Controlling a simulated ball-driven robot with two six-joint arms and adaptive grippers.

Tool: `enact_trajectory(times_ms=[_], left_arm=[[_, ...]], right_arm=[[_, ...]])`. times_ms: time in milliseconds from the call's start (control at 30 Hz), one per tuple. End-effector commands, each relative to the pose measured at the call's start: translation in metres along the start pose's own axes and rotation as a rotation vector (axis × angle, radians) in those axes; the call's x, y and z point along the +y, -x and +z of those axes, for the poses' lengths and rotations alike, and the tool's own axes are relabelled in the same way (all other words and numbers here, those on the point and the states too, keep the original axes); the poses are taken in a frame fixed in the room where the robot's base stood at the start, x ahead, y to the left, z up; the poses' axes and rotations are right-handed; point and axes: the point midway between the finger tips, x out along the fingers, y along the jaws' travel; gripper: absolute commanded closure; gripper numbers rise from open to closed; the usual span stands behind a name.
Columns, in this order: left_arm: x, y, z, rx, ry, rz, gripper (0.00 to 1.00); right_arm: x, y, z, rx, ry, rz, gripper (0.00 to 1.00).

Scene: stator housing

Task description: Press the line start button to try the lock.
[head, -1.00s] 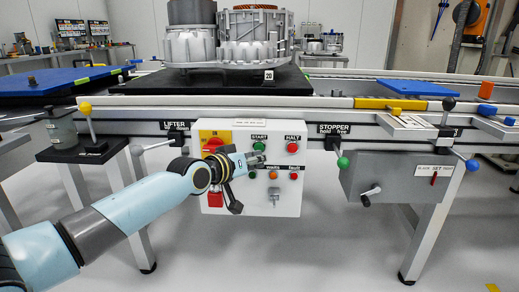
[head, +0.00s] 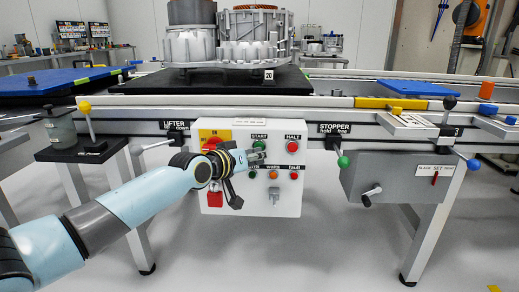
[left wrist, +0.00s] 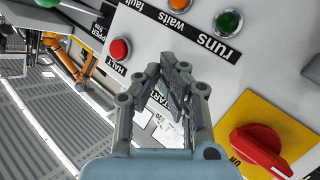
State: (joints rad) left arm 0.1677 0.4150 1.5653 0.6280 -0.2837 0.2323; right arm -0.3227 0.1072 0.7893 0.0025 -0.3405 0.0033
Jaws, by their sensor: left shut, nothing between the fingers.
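A white control box (head: 285,206) hangs under the conveyor's front rail. Its green START button (head: 259,145) shows at the top middle, just above my left gripper (head: 262,156) in the head view. The gripper is shut and empty, its fingertips in front of the panel; I cannot tell whether they touch it. In the left wrist view the closed fingers (left wrist: 176,75) cover part of the START label, and the button is hidden behind them. The red HALT button (head: 292,147) is right of START and also shows in the left wrist view (left wrist: 119,49). My right gripper is out of view.
Below START are the runs, waits (head: 273,175) and fault (head: 294,175) lamps. A red rotary switch (left wrist: 262,150) on yellow sits beside START, with a red padlock (head: 215,199) below. A green-knobbed stopper lever (head: 343,162) stands to the right. The stator housing (head: 255,35) rests above.

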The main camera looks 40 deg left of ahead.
Motion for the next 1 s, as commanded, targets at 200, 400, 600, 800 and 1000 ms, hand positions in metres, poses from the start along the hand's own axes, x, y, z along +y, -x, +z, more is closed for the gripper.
enact_trajectory(times_ms=[200,400,600,800,1000], left_arm=[[-0.002,-0.002,-0.001,0.0,0.0,0.0,1.0],[-0.003,-0.004,-0.002,0.0,0.0,0.0,1.0],[-0.002,-0.004,-0.002,0.0,0.0,0.0,1.0],[0.003,0.004,-0.001,0.001,0.001,0.001,1.0],[0.007,0.011,0.004,0.001,0.001,0.001,1.0]], right_arm=[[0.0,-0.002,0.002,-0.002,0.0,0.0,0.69],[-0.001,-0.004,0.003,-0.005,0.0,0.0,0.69],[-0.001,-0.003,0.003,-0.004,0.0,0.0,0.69],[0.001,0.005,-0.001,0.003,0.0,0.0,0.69],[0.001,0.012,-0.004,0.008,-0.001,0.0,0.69]])
